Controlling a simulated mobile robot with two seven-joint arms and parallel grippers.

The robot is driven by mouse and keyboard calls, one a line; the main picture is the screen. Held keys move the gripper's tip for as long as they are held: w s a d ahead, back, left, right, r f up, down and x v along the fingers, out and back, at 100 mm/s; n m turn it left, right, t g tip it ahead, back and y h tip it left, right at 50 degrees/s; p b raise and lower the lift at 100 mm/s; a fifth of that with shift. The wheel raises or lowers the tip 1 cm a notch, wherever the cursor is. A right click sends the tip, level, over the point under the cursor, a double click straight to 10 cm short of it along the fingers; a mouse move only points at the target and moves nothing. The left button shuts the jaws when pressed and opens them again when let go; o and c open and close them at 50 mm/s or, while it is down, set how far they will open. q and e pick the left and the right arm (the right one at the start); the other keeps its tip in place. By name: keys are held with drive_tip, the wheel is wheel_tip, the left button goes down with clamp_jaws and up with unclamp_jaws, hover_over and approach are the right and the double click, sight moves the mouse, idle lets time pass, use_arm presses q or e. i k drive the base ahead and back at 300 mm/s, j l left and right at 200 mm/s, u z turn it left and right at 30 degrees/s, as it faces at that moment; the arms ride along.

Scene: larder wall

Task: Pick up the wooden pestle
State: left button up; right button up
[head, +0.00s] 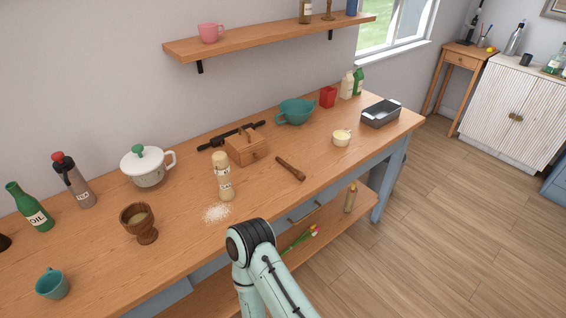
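The wooden pestle (290,168) is a short brown stick with a thicker end. It lies on its side on the wooden counter (260,195), right of the middle and near the front edge, with clear counter around it. A dark wooden mortar (138,223) on a foot stands further left, with something pale inside. One of my arms reaches up from the bottom of the head view to a dark joint in front of the counter. Neither gripper shows, so I cannot see their state.
A wooden box (246,149) with a handle stands behind and left of the pestle; a cream cup (341,138) is to its right. A corked jar (222,177) stands beside spilled white powder (216,213). A teal bowl (295,111) is behind. A shelf (270,38) hangs above.

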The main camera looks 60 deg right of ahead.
sight(299, 175)
drive_tip(key=l+u, duration=0.15)
drive_tip(key=l, duration=0.2)
drive_tip(key=k+l+u, duration=0.1)
drive_tip(key=l, duration=0.25)
drive_tip(key=k+l+u, duration=0.15)
drive_tip(key=l, duration=0.2)
drive_tip(key=k+l, duration=0.1)
drive_tip(key=l, duration=0.25)
drive_tip(key=k+l+u, duration=0.1)
drive_tip(key=l, duration=0.25)
drive_tip(key=k+l, duration=0.15)
drive_tip(key=l, duration=0.2)
